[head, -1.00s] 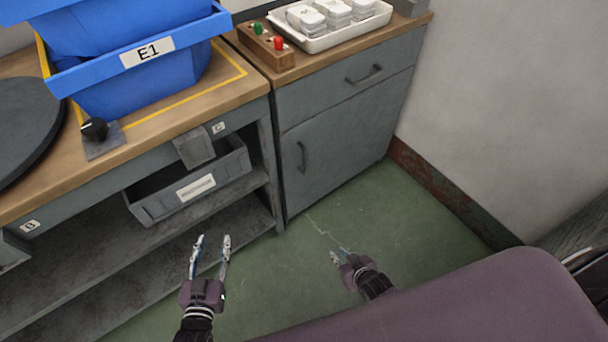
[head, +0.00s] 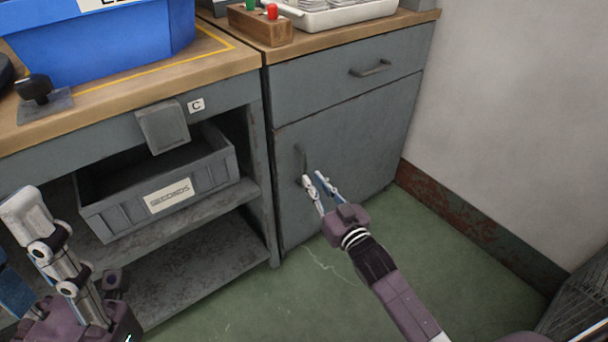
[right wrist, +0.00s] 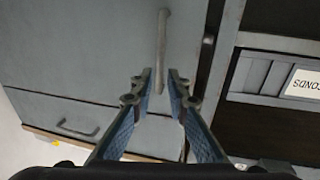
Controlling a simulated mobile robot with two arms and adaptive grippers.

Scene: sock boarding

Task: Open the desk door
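The desk door (head: 349,157) is the grey lower door of the right-hand cabinet, and it is closed. Its vertical bar handle (head: 301,159) is near the door's left edge. My right gripper (head: 313,178) is open at the handle's lower end. In the right wrist view the handle (right wrist: 162,45) runs down into the gap between the fingertips of the right gripper (right wrist: 159,75); I cannot tell whether they touch it. Part of my left gripper (head: 58,255) shows large at the lower left, away from the door; its fingertips are partly cut off.
A drawer with a horizontal handle (head: 371,68) is above the door. A grey bin (head: 212,172) sits on the open shelf to the left. A wall (head: 500,110) stands close on the right. The green floor (head: 330,290) before the door is clear.

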